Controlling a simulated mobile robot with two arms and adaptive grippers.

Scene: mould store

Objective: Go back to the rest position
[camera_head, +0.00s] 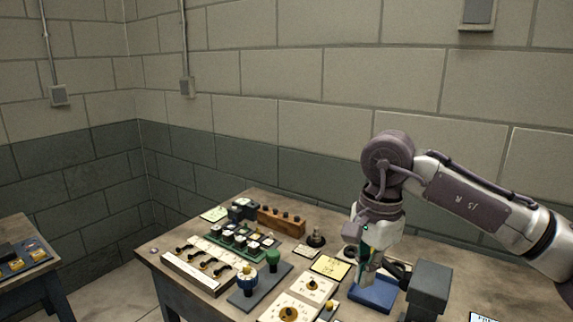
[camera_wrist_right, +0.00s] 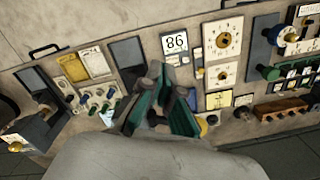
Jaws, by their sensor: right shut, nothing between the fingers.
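My right arm comes in from the right in the head view. Its gripper (camera_head: 367,272) points down over the table (camera_head: 158,249), above or beside a blue tray (camera_head: 374,294); the exact height cannot be told. The gripper is shut and empty. In the right wrist view its green-lined fingers (camera_wrist_right: 160,112) show in the middle, with the table's boards and panels beyond them. My left gripper is not in view.
A dark grey block-shaped device (camera_head: 430,286) stands close to the right of the gripper. To the left are a green board (camera_head: 238,241) with knobs, an orange-brown block (camera_head: 281,221) and white dial plates (camera_head: 314,287). A block wall rises behind the table.

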